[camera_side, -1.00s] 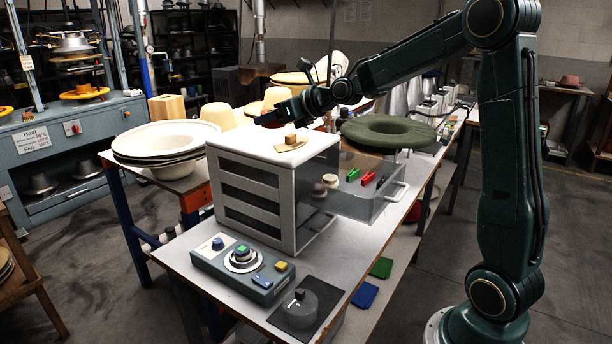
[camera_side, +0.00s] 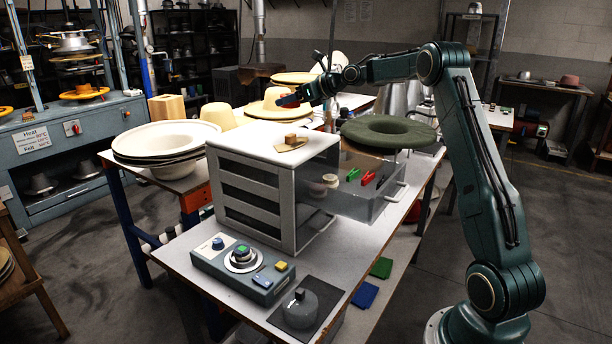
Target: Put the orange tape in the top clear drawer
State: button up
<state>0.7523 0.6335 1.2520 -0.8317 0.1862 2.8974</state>
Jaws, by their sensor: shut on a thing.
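My gripper (camera_side: 294,99) is at the back, above and behind the white drawer cabinet (camera_side: 262,145), in front of the tan hats. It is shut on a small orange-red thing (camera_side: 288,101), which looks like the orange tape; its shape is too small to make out. The top clear drawer (camera_side: 377,207) is pulled out to the right of the cabinet. Inside it are a red clip (camera_side: 368,178), a green clip (camera_side: 353,174) and a cream round thing (camera_side: 330,181). The gripper is up and left of the open drawer, apart from it.
A small wooden block (camera_side: 291,139) sits on the cabinet top. A control box (camera_side: 240,268) and a grey domed weight (camera_side: 300,308) are at the front. Pale hat brims (camera_side: 165,137) are stacked at left.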

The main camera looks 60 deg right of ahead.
jog(key=shift+d+f, duration=0.1)
jog(key=shift+d, duration=0.45)
jog(key=shift+f, duration=2)
jog(key=shift+f, duration=0.1)
jog(key=shift+f, duration=1.9)
jog(key=shift+f, duration=0.1)
jog(key=o, duration=1)
jog(key=shift+c, duration=0.2)
